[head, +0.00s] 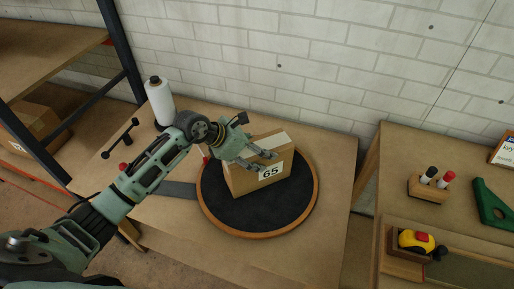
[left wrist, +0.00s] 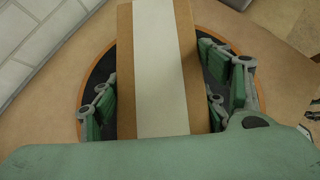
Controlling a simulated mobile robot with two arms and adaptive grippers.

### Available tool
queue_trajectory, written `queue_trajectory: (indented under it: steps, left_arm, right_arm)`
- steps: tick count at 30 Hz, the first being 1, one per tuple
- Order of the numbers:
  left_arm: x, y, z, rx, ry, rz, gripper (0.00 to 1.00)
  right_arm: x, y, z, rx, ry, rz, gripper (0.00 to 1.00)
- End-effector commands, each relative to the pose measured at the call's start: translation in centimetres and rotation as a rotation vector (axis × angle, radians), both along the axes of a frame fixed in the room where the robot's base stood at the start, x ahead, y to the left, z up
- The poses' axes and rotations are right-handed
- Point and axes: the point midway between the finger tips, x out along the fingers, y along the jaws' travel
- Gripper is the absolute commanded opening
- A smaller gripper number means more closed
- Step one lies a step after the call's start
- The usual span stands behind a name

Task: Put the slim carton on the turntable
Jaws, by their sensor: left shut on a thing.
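The slim carton (head: 259,172) is a brown cardboard box with a pale tape strip on top and a white label reading 65. It is over the dark round top of the turntable (head: 235,209), which has an orange-brown rim; whether its base touches cannot be told for sure. My left gripper (head: 262,159) is shut on the carton near its top. In the left wrist view the carton (left wrist: 158,70) stands between the green fingers of the gripper (left wrist: 160,105), with the turntable's rim (left wrist: 82,92) behind it.
The turntable is on a wooden table (head: 190,232). A white roll (head: 159,100) stands at its back left. A shelf rack (head: 125,50) is at the left. A right-hand bench (head: 395,165) holds a marker block (head: 430,190), a yellow tape measure (head: 415,240) and a green triangular piece (head: 489,207).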

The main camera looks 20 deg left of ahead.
Motion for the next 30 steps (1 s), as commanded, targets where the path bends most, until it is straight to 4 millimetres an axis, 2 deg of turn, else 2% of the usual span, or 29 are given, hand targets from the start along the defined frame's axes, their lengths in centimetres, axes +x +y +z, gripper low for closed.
queue_trajectory:
  steps: [5,6,12,24,26,30]
  left_arm:
    - [0.1,0.0,-0.1,-0.002,-0.004,0.0,0.06]
    - [0.0,0.0,-0.3,0.0,0.0,0.0,0.69]
    - [0.0,0.0,-0.2,0.0,0.0,0.0,0.87]
    - [0.0,0.0,0.2,0.0,0.001,0.001,0.87]
    - [-0.2,0.4,0.3,0.002,0.0,0.0,0.87]
    - [-1.4,1.7,1.9,0.005,-0.002,0.001,0.87]
  right_arm:
    - [0.0,0.0,-0.3,0.0,0.0,0.0,0.4]
    - [0.0,0.0,-0.4,0.0,0.0,0.0,0.4]
    - [0.0,0.0,-0.2,0.0,0.0,0.0,0.4]
    - [0.0,0.0,0.1,0.0,0.0,0.0,0.4]
    - [0.0,0.1,-0.2,0.001,0.0,0.0,0.4]
    - [0.0,0.1,-0.8,0.001,0.0,-0.001,0.4]
